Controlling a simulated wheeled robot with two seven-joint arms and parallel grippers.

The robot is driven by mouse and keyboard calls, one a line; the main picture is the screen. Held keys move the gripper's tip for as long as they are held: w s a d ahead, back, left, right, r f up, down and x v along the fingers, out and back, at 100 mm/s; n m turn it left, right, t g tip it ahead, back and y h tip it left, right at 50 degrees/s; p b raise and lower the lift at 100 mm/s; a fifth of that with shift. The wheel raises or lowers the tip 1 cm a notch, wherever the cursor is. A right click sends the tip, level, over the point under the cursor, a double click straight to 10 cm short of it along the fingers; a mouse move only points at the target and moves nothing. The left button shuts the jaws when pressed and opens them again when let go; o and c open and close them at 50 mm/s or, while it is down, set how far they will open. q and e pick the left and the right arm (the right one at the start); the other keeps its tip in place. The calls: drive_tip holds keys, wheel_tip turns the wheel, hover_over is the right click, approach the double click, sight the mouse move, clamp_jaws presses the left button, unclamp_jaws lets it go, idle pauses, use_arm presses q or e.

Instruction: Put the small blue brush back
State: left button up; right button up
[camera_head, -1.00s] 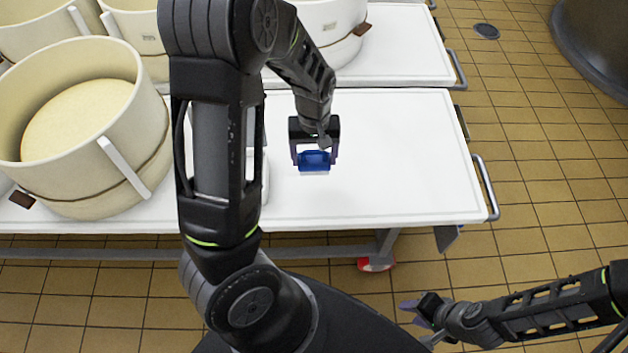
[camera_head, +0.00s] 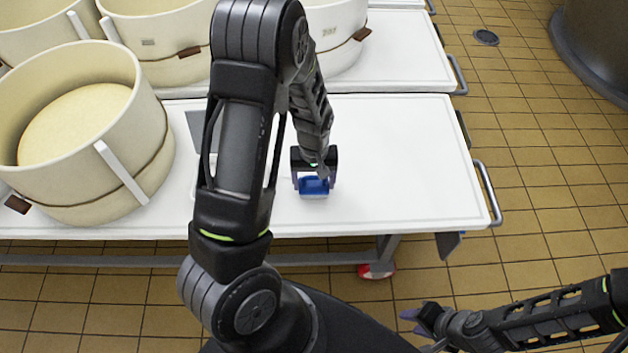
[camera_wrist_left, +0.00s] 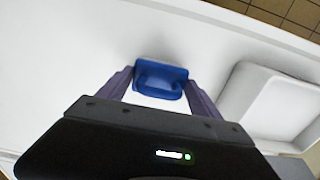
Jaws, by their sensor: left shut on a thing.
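The small blue brush (camera_head: 314,187) is between the fingers of my left gripper (camera_head: 314,178), over the bare right half of the near white table. In the left wrist view the brush (camera_wrist_left: 161,79) sits between the two purple fingertips of my left gripper (camera_wrist_left: 162,84), which is shut on it. I cannot tell whether its underside touches the table. A white tray (camera_wrist_left: 275,104) lies to the right in the wrist view; my left arm mostly hides it in the head view. My right gripper (camera_head: 413,321) is empty and open, low at right, away from the table.
The near table (camera_head: 420,170) is clear to the right of the brush, with a metal handle (camera_head: 488,193) at its right end. A large cream cheese mould (camera_head: 85,130) stands at left. More moulds (camera_head: 160,40) stand on the table behind. Tiled floor (camera_head: 560,170) lies right.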

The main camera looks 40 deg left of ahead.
sight(314, 178)
use_arm(q)
drive_tip(key=shift+f, duration=0.15)
drive_tip(key=o, duration=1.3)
drive_tip(key=shift+r, duration=0.45)
wheel_tip(314, 178, up, 12)
drive_tip(key=shift+f+p, duration=0.2)
drive_tip(key=shift+p, duration=0.75)
drive_tip(key=shift+f, duration=0.1)
